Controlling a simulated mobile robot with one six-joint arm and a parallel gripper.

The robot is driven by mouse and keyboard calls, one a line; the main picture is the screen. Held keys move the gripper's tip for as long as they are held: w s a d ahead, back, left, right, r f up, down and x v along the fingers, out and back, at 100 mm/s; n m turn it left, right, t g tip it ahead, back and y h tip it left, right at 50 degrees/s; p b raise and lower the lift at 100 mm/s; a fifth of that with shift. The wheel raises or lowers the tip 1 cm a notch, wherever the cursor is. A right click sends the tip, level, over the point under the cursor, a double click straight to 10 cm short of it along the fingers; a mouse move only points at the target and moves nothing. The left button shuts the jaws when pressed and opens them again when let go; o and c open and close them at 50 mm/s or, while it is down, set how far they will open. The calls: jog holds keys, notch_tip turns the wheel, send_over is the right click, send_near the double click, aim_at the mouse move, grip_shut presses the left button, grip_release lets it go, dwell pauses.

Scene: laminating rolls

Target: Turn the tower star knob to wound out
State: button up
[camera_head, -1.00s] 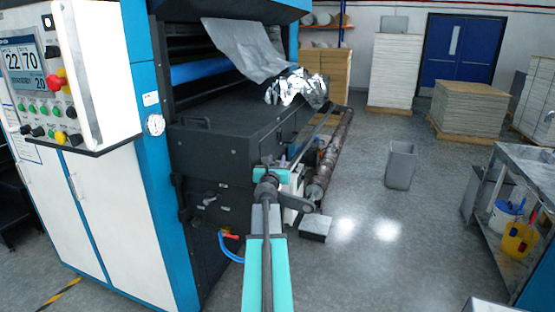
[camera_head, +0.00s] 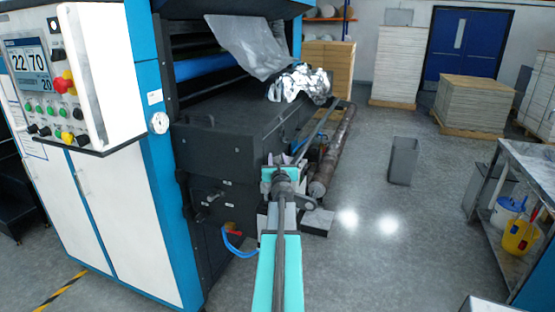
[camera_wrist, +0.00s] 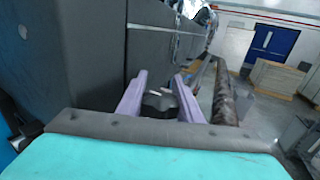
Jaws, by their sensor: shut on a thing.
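The dark star knob (camera_wrist: 160,101) shows in the wrist view between the two purple fingers of my gripper (camera_wrist: 158,95). The fingers stand on either side of it and are shut on it. Only its near part shows; its lobes and any position marks are not readable. In the head view my teal and grey arm reaches forward to the machine's lower right side, and my gripper (camera_head: 287,160) is small there. My own wrist hides the knob in that view.
The laminator's dark body (camera_head: 225,140) is close on the left. A long roll (camera_head: 330,155) runs back beside it, with silver film (camera_head: 298,84) above. A grey bin (camera_head: 403,160) and a metal bench (camera_head: 530,170) stand right. The floor between is clear.

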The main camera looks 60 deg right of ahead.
jog(key=o, duration=1)
jog(key=shift+o, duration=0.2)
jog(key=shift+a, duration=0.15)
